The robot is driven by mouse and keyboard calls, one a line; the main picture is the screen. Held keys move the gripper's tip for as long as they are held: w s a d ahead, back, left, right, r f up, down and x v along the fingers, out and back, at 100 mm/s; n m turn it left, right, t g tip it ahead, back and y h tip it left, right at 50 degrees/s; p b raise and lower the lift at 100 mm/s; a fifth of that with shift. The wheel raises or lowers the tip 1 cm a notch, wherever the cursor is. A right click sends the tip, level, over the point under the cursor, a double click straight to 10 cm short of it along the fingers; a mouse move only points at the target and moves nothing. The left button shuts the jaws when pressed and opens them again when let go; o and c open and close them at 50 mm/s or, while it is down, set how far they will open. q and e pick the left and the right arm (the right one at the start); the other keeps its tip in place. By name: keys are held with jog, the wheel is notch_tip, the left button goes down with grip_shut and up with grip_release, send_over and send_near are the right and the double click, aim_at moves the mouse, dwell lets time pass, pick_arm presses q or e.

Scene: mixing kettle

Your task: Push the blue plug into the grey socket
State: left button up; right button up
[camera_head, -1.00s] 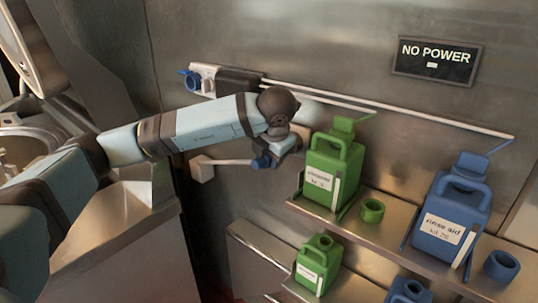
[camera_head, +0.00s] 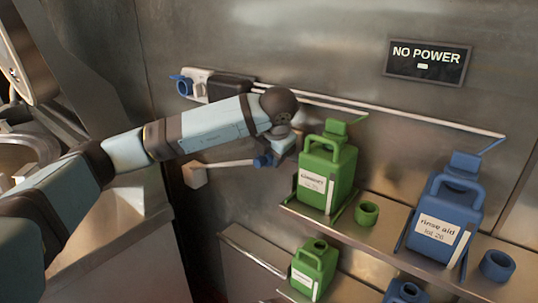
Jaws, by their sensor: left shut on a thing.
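The blue plug (camera_head: 263,160) is at the end of a pale rod or cable that runs left to a white block on the steel wall. My left gripper (camera_head: 272,154) is shut on the blue plug, close to the wall and just left of the upper green jug. The wrist hides much of the fingers and the wall behind them. My right gripper is not in view.
Green jugs (camera_head: 327,178) and blue jugs (camera_head: 445,222) stand on steel shelves to the right, with a green cup (camera_head: 367,213) and a blue cup (camera_head: 497,265). A rail (camera_head: 380,112) crosses above. A sign (camera_head: 427,63) reads NO POWER. A metal kettle stands left.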

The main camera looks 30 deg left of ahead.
pick_arm(q)
jog(key=shift+w, duration=0.25)
dwell(0.5)
jog(key=o, duration=1.5)
jog(key=shift+c, duration=0.2)
jog(key=p+v, duration=0.2)
jog(key=v, duration=0.5)
jog(key=shift+s, duration=0.1)
